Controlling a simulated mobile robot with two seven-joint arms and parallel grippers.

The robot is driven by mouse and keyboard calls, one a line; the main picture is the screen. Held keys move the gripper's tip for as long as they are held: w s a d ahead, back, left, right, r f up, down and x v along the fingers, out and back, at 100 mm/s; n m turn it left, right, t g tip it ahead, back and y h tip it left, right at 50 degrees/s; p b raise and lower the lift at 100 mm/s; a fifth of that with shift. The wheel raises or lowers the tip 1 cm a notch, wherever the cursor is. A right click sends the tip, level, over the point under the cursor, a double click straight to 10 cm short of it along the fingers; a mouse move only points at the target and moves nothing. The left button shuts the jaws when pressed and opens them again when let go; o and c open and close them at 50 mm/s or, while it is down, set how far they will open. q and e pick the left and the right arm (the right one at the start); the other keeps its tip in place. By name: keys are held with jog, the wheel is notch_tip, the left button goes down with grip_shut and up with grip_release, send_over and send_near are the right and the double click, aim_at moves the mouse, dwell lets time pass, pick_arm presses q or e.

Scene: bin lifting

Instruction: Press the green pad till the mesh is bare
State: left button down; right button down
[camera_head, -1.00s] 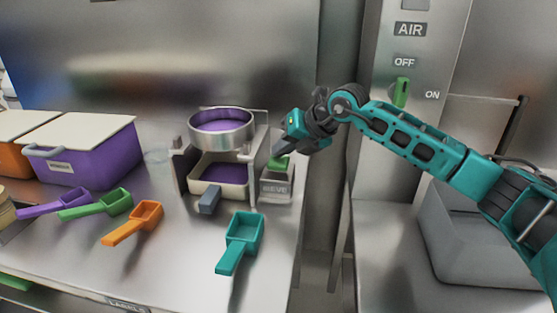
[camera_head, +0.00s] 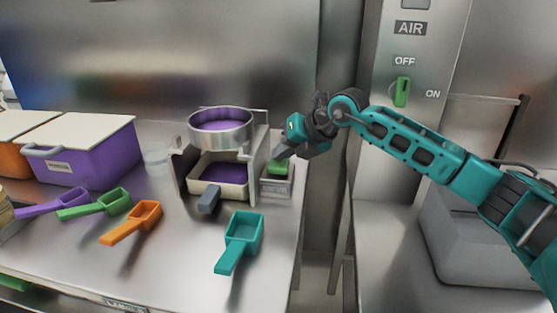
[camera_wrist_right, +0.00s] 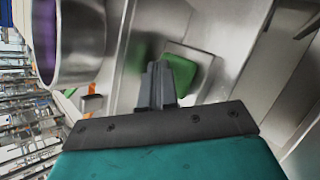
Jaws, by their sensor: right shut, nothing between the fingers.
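The green pad (camera_head: 279,168) sits on top of a small grey block at the right of the sieve stand. My right gripper (camera_head: 279,155) is shut and empty, its tips at the pad's far side in the head view. The wrist view shows the green pad (camera_wrist_right: 181,74) right by the shut fingers (camera_wrist_right: 158,84); I cannot tell whether they touch. The round metal sieve (camera_head: 221,136) holds purple material, and I see no bare mesh. A pale tray (camera_head: 232,188) under it also holds purple material. My left gripper is not in view.
A teal scoop (camera_head: 240,240), orange scoop (camera_head: 133,222), green scoop (camera_head: 96,204) and purple scoop (camera_head: 52,203) lie on the steel bench. A lidded purple bin (camera_head: 92,158) stands at left. The bench ends just right of the block; a panel with a green switch (camera_head: 401,92) is beyond.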

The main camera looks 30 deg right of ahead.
aim_at(283, 164)
dwell(0.3)
jog(key=shift+r+p, duration=0.85)
jog(key=shift+r, duration=0.2)
notch_tip(283, 164, up, 5)
jog(key=p, duration=0.3)
jog(key=shift+p, duration=0.4)
